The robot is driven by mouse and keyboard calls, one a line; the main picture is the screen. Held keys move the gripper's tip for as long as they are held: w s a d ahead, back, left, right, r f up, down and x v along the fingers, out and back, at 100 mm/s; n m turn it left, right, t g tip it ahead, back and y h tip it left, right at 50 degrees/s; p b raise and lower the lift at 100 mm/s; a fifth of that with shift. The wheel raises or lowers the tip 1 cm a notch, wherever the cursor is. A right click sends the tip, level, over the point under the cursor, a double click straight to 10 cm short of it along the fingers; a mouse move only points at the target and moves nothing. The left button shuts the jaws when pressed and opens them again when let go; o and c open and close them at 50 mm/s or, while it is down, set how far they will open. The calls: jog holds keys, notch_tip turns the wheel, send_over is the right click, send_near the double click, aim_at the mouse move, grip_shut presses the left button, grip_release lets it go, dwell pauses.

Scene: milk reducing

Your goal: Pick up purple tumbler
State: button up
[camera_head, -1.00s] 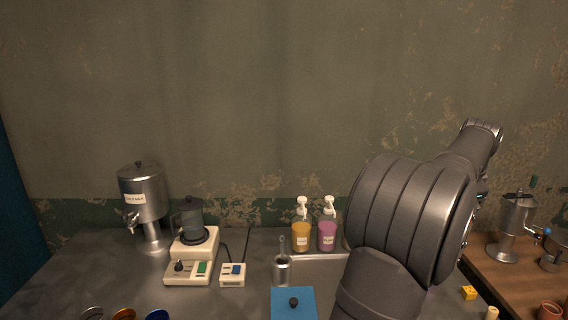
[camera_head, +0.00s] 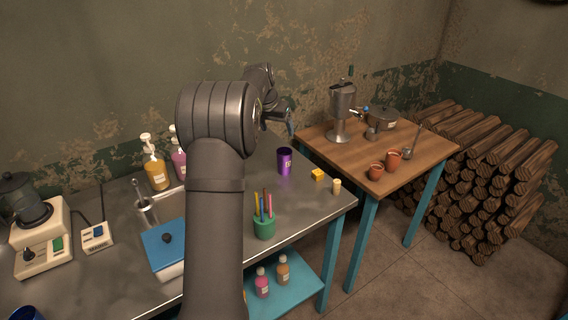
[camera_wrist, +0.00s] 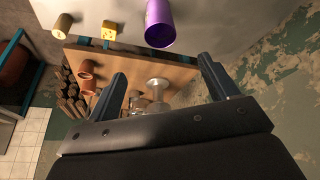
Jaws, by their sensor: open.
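The purple tumbler (camera_head: 284,161) stands upright on the grey metal table, near its right end. It also shows at the top of the wrist view (camera_wrist: 160,24), beyond my fingers and apart from them. My gripper (camera_head: 285,119) is above and behind the tumbler in the head view, partly hidden by my arm. In the wrist view my gripper (camera_wrist: 162,82) has its two fingers wide apart with nothing between them.
A yellow block (camera_head: 318,174) and a small cream cylinder (camera_head: 336,186) lie right of the tumbler. A green pen cup (camera_head: 264,225) stands nearer the front. A wooden table (camera_head: 425,146) with a metal dispenser (camera_head: 342,108) and clay cups (camera_head: 376,171) stands to the right.

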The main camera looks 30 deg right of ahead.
aim_at(284, 152)
jog(key=x, duration=1.4)
jog(key=shift+a+f, duration=0.1)
jog(key=shift+f, duration=0.2)
jog(key=shift+c, duration=0.2)
jog(key=c, duration=1)
